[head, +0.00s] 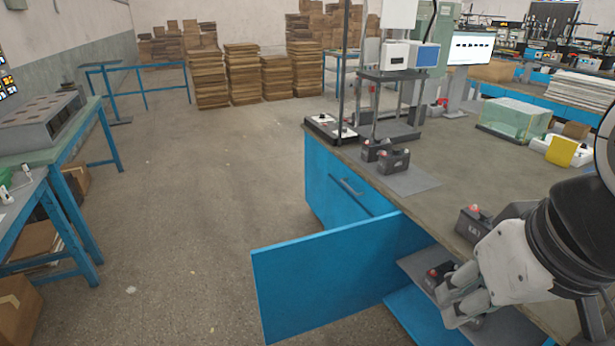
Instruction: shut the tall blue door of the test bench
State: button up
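The tall blue door (325,280) of the test bench stands wide open in the head view, sticking out to the left from the bench front into the aisle. Behind it the cabinet shows a grey shelf (412,265) and a blue floor (420,312). My gripper (458,300) hangs at the right of the door, in front of the cabinet opening and well apart from the door panel. Its fingers are seen from behind and partly overlap, so their opening is unclear. My arm hides the right part of the opening.
A dark battery (438,273) with a red cap is on the shelf, close to my gripper. Another battery (472,224) stands on the bench top (410,215). A closed blue drawer front (348,188) is beyond the door. The aisle floor (185,220) at left is clear.

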aim_at(305, 283)
jog(key=k+z, duration=0.3)
jog(key=k+l+z, duration=0.1)
jog(key=k+z, duration=0.2)
jog(key=j+z, duration=0.15)
jog(key=z, duration=0.25)
jog(key=i+j+z, duration=0.1)
jog(key=z, duration=0.3)
jog(key=j+z, duration=0.25)
jog(key=z, duration=0.15)
jog(key=j+z, duration=0.15)
jog(key=z, duration=0.25)
jog(key=k+j, duration=0.15)
jog(key=j, duration=0.55)
jog(key=k+j, duration=0.1)
jog(key=j, duration=0.55)
jog(key=k+j, duration=0.15)
jog(key=j, duration=0.55)
jog(key=k+j, duration=0.15)
jog(key=j, duration=0.55)
jog(key=k+j, duration=0.1)
jog(key=j, duration=0.55)
jog(key=k+j, duration=0.15)
jog(key=j, duration=0.55)
jog(key=k+j, duration=0.15)
jog(key=j, duration=0.55)
jog(key=k+j, duration=0.1)
jog(key=j, duration=0.6)
jog(key=z, duration=0.05)
